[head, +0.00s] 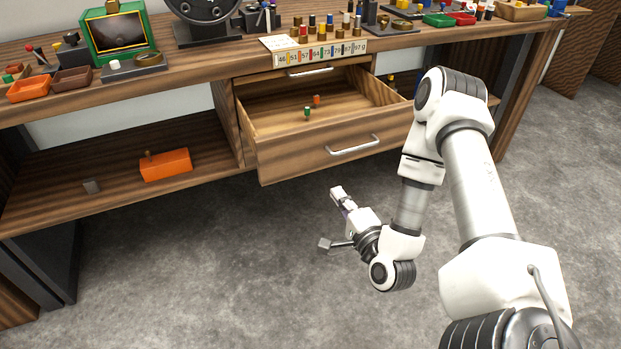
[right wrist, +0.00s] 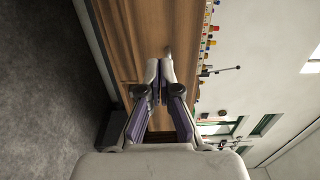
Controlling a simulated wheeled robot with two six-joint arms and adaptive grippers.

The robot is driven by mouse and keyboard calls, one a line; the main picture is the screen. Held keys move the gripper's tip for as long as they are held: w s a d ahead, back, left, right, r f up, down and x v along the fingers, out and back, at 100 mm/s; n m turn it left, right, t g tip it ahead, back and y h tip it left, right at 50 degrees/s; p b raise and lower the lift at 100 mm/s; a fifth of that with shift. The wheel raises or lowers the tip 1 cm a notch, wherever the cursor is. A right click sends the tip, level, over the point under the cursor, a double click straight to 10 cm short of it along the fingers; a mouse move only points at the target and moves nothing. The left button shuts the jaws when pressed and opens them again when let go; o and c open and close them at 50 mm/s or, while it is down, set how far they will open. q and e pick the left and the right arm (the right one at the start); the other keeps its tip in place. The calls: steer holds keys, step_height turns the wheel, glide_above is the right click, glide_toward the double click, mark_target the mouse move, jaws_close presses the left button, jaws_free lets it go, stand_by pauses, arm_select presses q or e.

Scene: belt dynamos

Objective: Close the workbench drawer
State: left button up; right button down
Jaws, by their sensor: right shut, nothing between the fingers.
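The workbench drawer (head: 300,160) stands open in the head view, pulled out below the bench top. Its front carries a silver bar handle (head: 354,146). A small green piece (head: 307,112) and a small orange piece (head: 316,99) are inside it. My right gripper (head: 336,192) is in front of and below the drawer front, apart from it in the head view, shut and empty. In the right wrist view its fingertips (right wrist: 160,66) are together, with a brown wooden surface beyond them. My left gripper is not in view.
A second, closed drawer handle (head: 310,71) shows above the open drawer. The bench top (head: 225,55) is crowded with trays, pegs and parts. An orange box (head: 166,164) sits on the lower shelf at left. The grey floor (head: 210,270) before the bench is clear.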

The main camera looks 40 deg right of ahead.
mark_target(311, 155)
steer(key=p+x, duration=0.3)
steer(key=x, duration=1)
steer(key=shift+w+r+p, duration=0.15)
steer(key=shift+w+p, duration=0.15)
steer(key=shift+p, duration=0.1)
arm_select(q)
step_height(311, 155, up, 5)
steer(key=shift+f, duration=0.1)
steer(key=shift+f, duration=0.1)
